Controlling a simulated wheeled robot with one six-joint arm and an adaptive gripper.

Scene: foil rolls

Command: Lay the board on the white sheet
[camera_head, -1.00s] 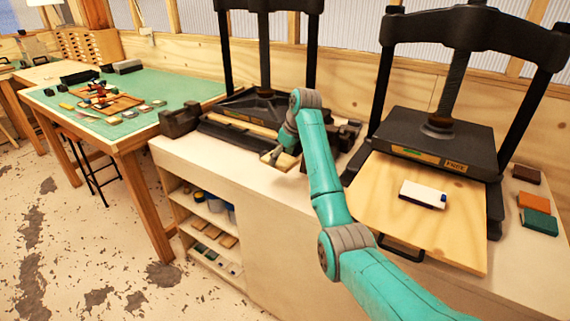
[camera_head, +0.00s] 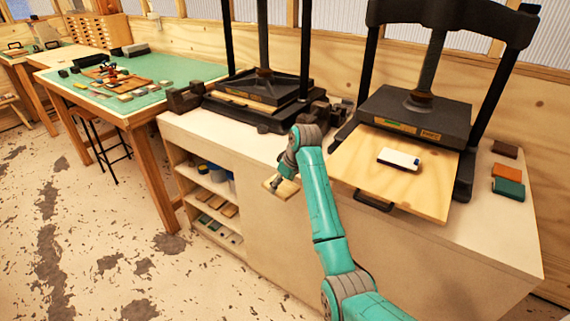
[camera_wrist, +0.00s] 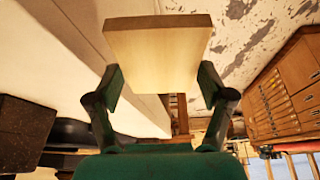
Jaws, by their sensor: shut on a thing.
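The board (camera_wrist: 158,52) is a small pale wooden slab with a darker edge. My gripper (camera_wrist: 155,88) is shut on it in the wrist view, a finger on each side. In the head view the board (camera_head: 280,188) is held in the air in front of the counter's front face, with my arm partly beside it. A small white-topped piece with a dark edge (camera_head: 398,158) lies on the pull-out wooden bed of the right press. It may be the white sheet; I cannot tell for sure.
The right press (camera_head: 415,112) stands over the wooden bed (camera_head: 395,185), which has a black front handle (camera_head: 373,201). The left press (camera_head: 262,100) is further back. Brown, orange and green blocks (camera_head: 508,188) lie at the right. Open shelves (camera_head: 210,195) are below the counter.

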